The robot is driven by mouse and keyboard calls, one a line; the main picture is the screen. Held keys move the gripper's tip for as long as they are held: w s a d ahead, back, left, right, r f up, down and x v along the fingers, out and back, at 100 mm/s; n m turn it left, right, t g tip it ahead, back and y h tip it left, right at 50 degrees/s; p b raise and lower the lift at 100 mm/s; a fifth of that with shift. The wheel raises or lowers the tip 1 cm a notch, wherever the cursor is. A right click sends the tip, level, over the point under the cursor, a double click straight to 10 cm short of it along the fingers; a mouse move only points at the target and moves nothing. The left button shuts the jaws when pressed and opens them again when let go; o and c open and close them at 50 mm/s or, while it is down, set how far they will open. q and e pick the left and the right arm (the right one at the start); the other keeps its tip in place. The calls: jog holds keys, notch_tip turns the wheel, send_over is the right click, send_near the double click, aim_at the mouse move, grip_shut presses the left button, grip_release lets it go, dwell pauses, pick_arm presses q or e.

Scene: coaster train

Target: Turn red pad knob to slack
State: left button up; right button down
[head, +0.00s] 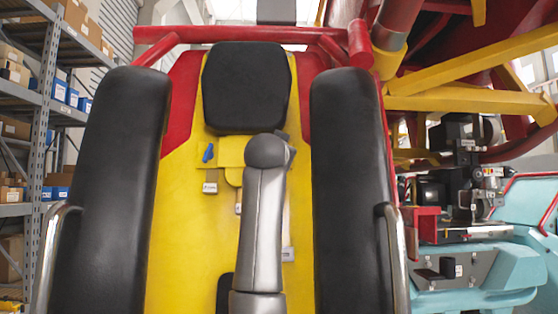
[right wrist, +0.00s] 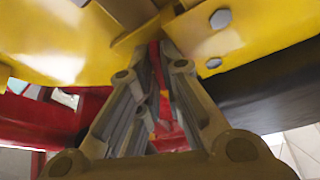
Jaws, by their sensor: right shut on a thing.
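In the right wrist view my right gripper (right wrist: 160,50) points up at a yellow panel (right wrist: 240,35). Its fingers are closed on a narrow red piece (right wrist: 155,62), which looks like the red pad knob. Most of the piece is hidden by the fingers, and its turned position cannot be read. In the head view a grey arm of mine reaches up over the yellow seat back (head: 185,240) and hides the knob and the gripper. My left gripper is in neither view.
Black padded restraints (head: 112,190) and (head: 345,190) flank the seat, with a black headrest (head: 246,88) above. A blue knob (head: 208,153) and small label plates (head: 210,187) sit left of the arm. Shelving (head: 45,90) stands left, yellow beams (head: 470,75) and machinery (head: 465,190) right.

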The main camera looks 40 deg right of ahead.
jog(key=shift+f+n+t, duration=0.2)
jog(key=shift+n+t, duration=0.1)
jog(key=shift+n, duration=0.5)
jog(key=shift+y, duration=0.4)
jog(key=c, duration=1.6)
grip_release()
jog(key=shift+r, duration=0.2)
jog(key=shift+s, duration=0.1)
jog(key=v, duration=1.2)
jog(key=shift+f, duration=0.25)
